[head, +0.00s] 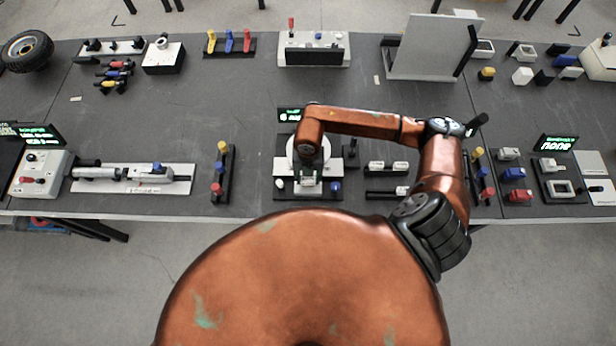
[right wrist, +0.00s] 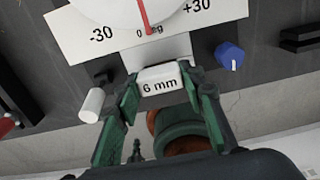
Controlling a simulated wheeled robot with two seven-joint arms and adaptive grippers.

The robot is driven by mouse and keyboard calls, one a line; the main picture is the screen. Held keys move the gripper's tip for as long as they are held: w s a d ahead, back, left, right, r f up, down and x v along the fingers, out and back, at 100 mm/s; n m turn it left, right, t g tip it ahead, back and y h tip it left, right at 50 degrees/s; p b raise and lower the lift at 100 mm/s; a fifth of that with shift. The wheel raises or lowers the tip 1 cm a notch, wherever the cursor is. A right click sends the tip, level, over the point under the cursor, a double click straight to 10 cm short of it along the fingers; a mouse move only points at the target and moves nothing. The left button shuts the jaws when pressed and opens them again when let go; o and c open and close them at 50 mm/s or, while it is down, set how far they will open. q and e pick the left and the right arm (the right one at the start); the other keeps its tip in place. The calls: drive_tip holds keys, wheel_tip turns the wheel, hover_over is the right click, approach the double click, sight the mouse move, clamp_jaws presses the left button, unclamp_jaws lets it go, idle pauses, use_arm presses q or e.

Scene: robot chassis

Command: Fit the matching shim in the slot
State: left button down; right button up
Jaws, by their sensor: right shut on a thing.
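My right gripper (right wrist: 160,93) is shut on a white shim (right wrist: 159,78) marked "6 mm", one green finger at each side. The shim is in front of a pale plate below a round white dial (right wrist: 135,10) with a red needle near 0. I cannot tell whether it touches the plate, and I see no slot clearly. In the head view the right gripper (head: 308,183) is at the front of the dial station, and my arm partly covers the dial. White shim-like blocks (head: 376,167) sit in a dark holder to its right. My left gripper is not in view.
A blue knob (right wrist: 229,56) and a white cylindrical handle (right wrist: 92,105) flank the shim. A partly covered green-lit display (head: 290,115) stands behind the dial. A rack with red and yellow knobs (head: 222,172) stands to the left. The table's front edge is close.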

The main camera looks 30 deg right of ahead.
sight(308, 179)
drive_tip(key=shift+f+b, duration=0.5)
drive_tip(key=shift+f, duration=0.25)
drive_tip(key=o, duration=1.3)
drive_tip(key=shift+o, duration=0.2)
drive_tip(key=shift+r, duration=0.1)
wheel_tip(308, 179, up, 12)
